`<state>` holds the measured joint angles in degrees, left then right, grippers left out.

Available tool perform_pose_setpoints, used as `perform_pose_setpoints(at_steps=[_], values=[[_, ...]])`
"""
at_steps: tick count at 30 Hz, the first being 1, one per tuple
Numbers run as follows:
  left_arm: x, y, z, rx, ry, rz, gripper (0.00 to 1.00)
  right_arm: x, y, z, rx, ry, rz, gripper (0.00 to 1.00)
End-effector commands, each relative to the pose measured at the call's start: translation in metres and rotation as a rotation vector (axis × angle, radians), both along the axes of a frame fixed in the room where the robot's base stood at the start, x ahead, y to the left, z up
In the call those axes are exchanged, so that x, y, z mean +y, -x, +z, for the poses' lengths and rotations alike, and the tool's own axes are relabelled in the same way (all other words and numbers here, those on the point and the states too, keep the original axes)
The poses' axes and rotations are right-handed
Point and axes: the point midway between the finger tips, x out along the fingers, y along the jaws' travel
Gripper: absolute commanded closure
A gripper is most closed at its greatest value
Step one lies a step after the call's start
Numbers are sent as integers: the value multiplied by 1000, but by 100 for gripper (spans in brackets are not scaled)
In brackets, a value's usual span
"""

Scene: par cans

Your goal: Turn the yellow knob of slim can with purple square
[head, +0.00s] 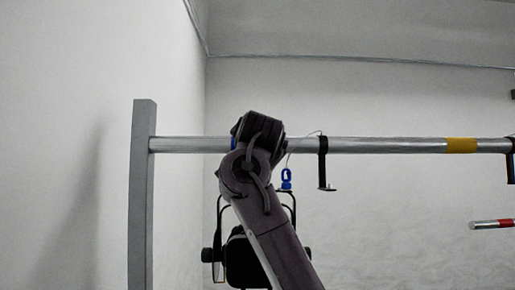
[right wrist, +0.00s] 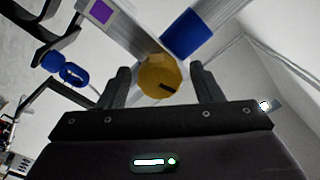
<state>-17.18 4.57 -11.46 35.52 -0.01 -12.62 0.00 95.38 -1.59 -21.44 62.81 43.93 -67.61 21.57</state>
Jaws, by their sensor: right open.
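The yellow knob (right wrist: 158,76) shows in the right wrist view as a round face with a dark slot mark. It sits at the end of a grey piece that bears a purple square (right wrist: 100,12). My right gripper (right wrist: 160,70) is open, with one finger on each side of the knob; I cannot tell whether either touches it. In the head view my right arm hides the knob and the purple square. A black can (head: 243,248) hangs below the bar, partly behind my arm. My left gripper is not in view.
A horizontal metal bar (head: 390,145) runs from a grey post (head: 142,190), with a yellow band (head: 461,145) and a black clamp (head: 322,160). A blue clip (head: 286,179) hangs beside my arm. A blue band (right wrist: 187,33) is close to the knob. A red-tipped rod (head: 490,224) is at right.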

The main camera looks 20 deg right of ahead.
Motion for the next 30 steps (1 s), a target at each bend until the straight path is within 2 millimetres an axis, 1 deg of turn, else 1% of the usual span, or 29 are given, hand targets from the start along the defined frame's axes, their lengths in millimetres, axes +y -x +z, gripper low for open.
perform_pose_setpoints(at_steps=[1,9,12,15,19,30], values=[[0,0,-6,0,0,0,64,1,5,-2,-3,1,0,41],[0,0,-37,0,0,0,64,14,49,-6,-5,1,0,41],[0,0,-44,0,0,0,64,18,61,-5,-3,2,0,41],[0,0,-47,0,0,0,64,20,69,-4,-2,2,-1,41],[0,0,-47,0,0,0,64,22,72,-3,0,1,0,41],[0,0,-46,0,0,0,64,22,72,-2,1,1,1,41]])
